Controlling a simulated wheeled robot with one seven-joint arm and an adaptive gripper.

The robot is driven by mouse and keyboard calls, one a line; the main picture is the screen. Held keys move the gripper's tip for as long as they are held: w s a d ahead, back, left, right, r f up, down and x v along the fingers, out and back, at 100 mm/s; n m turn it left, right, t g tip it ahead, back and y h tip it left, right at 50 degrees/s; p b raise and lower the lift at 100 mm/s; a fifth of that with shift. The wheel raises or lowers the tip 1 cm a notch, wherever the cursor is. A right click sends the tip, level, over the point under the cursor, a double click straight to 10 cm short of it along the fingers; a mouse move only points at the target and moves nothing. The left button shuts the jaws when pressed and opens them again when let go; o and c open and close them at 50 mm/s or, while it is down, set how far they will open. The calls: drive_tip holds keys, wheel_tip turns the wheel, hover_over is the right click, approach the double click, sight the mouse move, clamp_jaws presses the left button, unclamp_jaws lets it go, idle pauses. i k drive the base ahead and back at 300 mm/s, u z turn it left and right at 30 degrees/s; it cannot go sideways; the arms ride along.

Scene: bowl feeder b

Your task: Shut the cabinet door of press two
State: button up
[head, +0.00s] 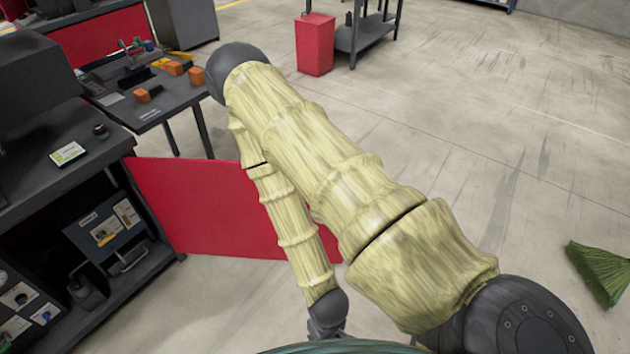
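A red cabinet door (205,203) stands wide open in the head view, hinged on the dark press stand (30,235) at left. The stand's inside is exposed. No readable label tells which press it is. My arm, in a pale yellow cover, crosses in front of the door and hides its right part. My gripper (326,332) is at the bottom centre, below and to the right of the door. It is partly hidden, and its fingers cannot be made out. I cannot tell if it touches anything.
Inside the cabinet are a grey box with labels (105,232) and other small items. A dark table (160,88) with orange blocks stands behind the door. A red bin (315,45) is farther back. A green broom head (600,272) lies at right. Floor at right is mostly clear.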

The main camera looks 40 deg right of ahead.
sight(203, 207)
drive_tip(key=z, duration=2.15)
drive_tip(key=i, duration=3.85)
drive_tip(key=u, duration=4.2)
